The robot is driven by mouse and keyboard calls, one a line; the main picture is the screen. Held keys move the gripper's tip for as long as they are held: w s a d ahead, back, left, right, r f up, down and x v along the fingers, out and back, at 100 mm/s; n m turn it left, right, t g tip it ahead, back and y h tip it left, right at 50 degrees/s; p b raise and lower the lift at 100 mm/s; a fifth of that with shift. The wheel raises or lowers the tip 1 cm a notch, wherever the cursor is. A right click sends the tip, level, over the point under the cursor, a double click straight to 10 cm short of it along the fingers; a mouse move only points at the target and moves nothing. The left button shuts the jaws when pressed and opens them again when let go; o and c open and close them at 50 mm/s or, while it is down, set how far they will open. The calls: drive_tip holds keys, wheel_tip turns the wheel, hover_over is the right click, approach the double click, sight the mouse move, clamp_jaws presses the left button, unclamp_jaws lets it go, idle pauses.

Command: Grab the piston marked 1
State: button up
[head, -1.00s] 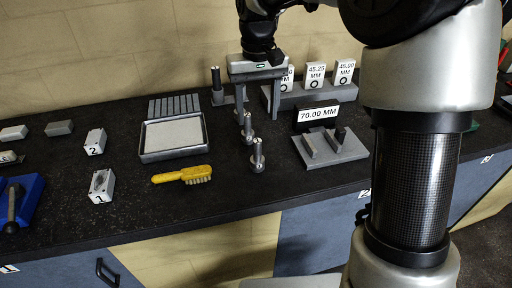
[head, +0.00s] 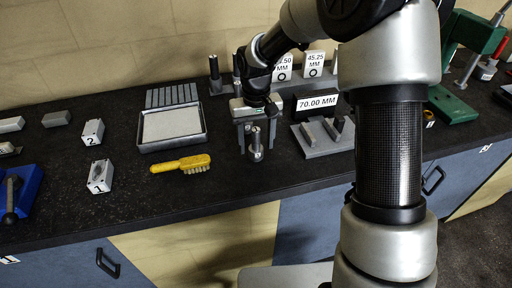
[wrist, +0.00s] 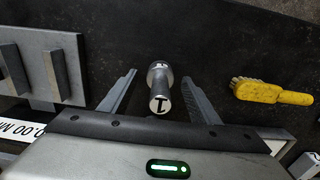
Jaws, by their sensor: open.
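The piston marked 1 (wrist: 160,103) is a metal piston with a round crown bearing a black "1". It stands upright on the dark bench, and it also shows in the head view (head: 256,143). My gripper (wrist: 158,76) is open, pointing down. In the wrist view its two fingers lie on either side of the piston, with visible gaps. In the head view the gripper (head: 257,148) is over the piston. I cannot tell exactly how deep the piston sits between the fingers.
A yellow brush (head: 180,164) lies left of the piston. A grey tray (head: 172,147) is behind it. A grey fixture (head: 326,150) with upright blocks and a "70.00 MM" sign (head: 316,103) stand to the right. Blocks marked 1 (head: 100,176) and 2 (head: 93,132) are farther left.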

drive_tip(key=shift+f, duration=0.2)
clamp_jaws()
drive_tip(key=shift+r, duration=0.1)
